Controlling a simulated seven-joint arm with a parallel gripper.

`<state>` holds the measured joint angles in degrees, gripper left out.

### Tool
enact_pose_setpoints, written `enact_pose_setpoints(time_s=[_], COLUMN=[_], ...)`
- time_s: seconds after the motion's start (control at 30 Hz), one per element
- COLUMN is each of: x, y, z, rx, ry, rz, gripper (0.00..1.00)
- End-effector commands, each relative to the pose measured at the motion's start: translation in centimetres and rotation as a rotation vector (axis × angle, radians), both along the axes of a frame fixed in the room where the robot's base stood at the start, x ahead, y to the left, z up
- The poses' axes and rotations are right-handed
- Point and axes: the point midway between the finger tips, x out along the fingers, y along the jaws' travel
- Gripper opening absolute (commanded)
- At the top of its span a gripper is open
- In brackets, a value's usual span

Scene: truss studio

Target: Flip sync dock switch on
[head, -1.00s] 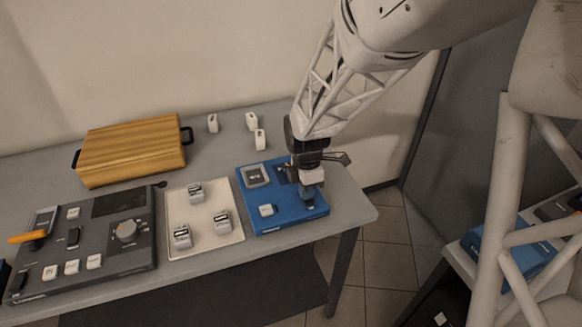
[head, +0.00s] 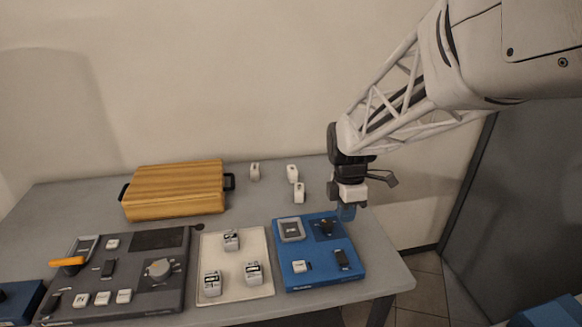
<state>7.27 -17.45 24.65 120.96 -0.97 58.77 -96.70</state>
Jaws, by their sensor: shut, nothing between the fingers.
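The blue dock box (head: 321,280) lies on the right part of the table. Which way the switch is tilted is too small to tell. My gripper (head: 347,213) is shut and empty, with its tip above the box's back right edge, behind the switch and apart from it. The switch is in plain view.
A cream tray (head: 236,279) with several small grey-white devices lies left of the box. Further left are a dark control console (head: 140,296) and, behind it, a wooden case (head: 175,190). Several white pieces (head: 292,173) stand at the back. The table's right edge is close.

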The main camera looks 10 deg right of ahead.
Motion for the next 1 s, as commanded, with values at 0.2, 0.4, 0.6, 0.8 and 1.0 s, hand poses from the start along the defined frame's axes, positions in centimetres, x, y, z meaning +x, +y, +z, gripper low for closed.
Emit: enact_pose_setpoints(time_s=[0.2, 0.4, 0.6, 0.8, 1.0], x=[0.2, 0.3, 0.3, -0.1, -0.8], y=[0.0, 0.0, 0.0, 0.0, 0.0], z=[1.8, 2.1, 2.1, 2.1, 2.0], rx=[0.000, 0.000, 0.000, 0.000, -0.001], ry=[0.000, 0.000, 0.000, 0.000, 0.000], rz=[0.000, 0.000, 0.000, 0.000, 0.000], gripper=[0.00, 0.00, 0.00, 0.00, 0.00])
